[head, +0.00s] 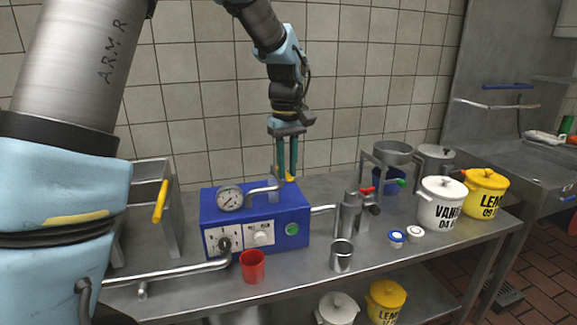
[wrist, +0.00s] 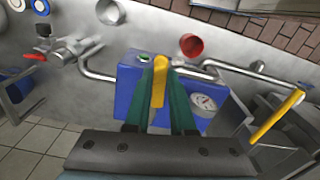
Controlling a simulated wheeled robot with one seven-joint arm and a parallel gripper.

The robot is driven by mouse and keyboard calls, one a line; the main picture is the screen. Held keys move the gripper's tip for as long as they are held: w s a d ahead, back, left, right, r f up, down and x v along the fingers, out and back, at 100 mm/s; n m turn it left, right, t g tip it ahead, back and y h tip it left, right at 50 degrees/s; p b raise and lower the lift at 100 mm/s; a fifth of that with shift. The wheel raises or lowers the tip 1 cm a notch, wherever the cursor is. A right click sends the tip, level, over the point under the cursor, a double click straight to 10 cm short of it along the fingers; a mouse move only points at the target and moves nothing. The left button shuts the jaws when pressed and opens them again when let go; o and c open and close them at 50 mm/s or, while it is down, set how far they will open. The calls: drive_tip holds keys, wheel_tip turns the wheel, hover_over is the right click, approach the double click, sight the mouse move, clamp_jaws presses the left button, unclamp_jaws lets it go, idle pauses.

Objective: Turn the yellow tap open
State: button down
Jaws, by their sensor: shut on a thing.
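The yellow tap (wrist: 159,75) is a lever on top of the blue machine (head: 257,220). In the head view only a small yellow part of the tap (head: 290,178) shows below my fingertips. My gripper (head: 287,176) points straight down from above the machine. In the wrist view my gripper (wrist: 160,85) has its two green fingers on either side of the yellow lever, shut on it. The fingers hide part of the lever and its base.
A yellow-handled lever (head: 160,201) stands at the left. A red cup (head: 252,266) and a metal cup (head: 341,255) stand at the front of the steel table. Pipes, red and green valve handles and white and yellow pots (head: 440,202) fill the right. The tiled wall is behind.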

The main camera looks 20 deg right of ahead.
sight(287, 175)
idle(0.4)
drive_tip(key=c, duration=0.8)
unclamp_jaws()
drive_tip(key=shift+o, duration=0.2)
drive_tip(key=shift+r, duration=0.15)
wheel_tip(287, 175, up, 11)
drive_tip(key=b, duration=0.2)
drive_tip(key=shift+f, duration=0.2)
drive_tip(key=shift+a, duration=0.1)
